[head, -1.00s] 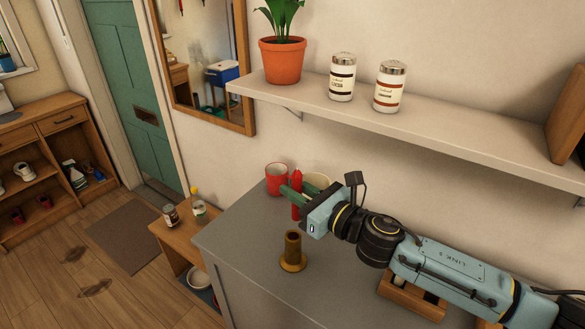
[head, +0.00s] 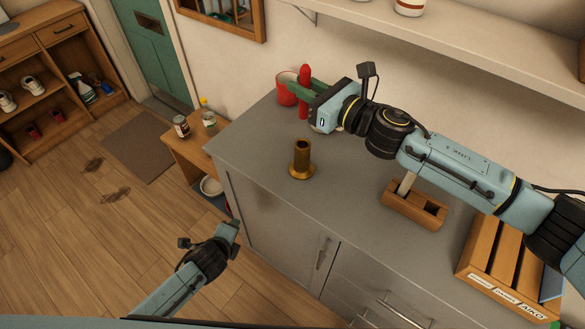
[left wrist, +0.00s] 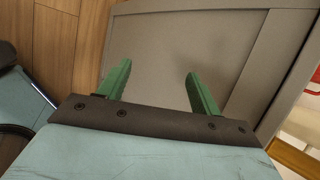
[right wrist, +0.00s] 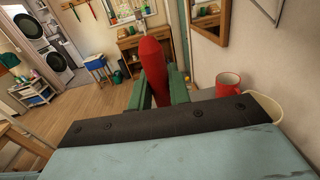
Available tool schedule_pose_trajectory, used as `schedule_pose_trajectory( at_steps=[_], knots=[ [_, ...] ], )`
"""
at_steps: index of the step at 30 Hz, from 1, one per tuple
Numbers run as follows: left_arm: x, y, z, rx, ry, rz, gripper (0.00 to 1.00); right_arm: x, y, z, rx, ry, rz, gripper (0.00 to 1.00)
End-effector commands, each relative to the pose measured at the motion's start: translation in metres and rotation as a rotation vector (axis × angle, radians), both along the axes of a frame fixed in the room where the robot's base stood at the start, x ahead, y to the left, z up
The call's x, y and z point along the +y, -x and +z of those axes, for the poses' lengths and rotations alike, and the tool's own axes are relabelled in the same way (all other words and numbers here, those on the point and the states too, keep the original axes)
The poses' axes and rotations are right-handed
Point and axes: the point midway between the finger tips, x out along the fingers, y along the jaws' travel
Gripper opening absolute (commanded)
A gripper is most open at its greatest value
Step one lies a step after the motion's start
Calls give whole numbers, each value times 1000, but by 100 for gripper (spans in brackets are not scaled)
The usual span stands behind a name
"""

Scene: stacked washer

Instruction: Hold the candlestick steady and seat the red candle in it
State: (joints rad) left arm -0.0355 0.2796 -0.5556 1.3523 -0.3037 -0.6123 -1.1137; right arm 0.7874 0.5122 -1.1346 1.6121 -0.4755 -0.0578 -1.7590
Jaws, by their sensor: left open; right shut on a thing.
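The brass candlestick (head: 302,160) stands upright on the grey cabinet top, and its socket shows no candle. The candle also shows between the green fingers in the right wrist view (right wrist: 154,62). My left gripper (head: 232,226) is open and empty, low in front of the cabinet. In the left wrist view its two fingers (left wrist: 160,85) are apart, with the cabinet front beyond them.
A shelf (head: 450,40) runs above. The surface around the candlestick is clear.

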Motion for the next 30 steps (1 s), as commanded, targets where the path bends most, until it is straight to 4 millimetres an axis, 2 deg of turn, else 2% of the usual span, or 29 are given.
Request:
schedule_pose_trajectory(
  at_steps=[1,3,7,9,12,15,18,21,26,30],
  knots=[
    [-9,-18,26,-58,-72,-95,64,0,0,0,0,0,0,0],
    [-22,-37,62,-133,-189,-229,64,0,0,0,0,0,0,0],
    [-46,-62,130,-273,-426,-454,64,0,0,0,0,0,0,0],
    [-84,-66,150,-329,-528,-576,64,0,0,0,0,0,0,0],
    [-120,-69,181,-408,-673,-710,64,0,0,0,0,0,0,0],
    [-146,-69,205,-471,-792,-805,64,0,0,0,0,0,0,0],
    [-162,-67,221,-512,-873,-863,64,0,0,0,0,0,0,0],
    [-171,-67,229,-534,-919,-891,64,0,0,0,0,0,0,0],
    [-175,-76,227,-539,-937,-900,64,0,0,0,0,0,0,0],
    [-179,-94,220,-538,-934,-899,64,0,0,0,0,0,0,0]
  ],
)
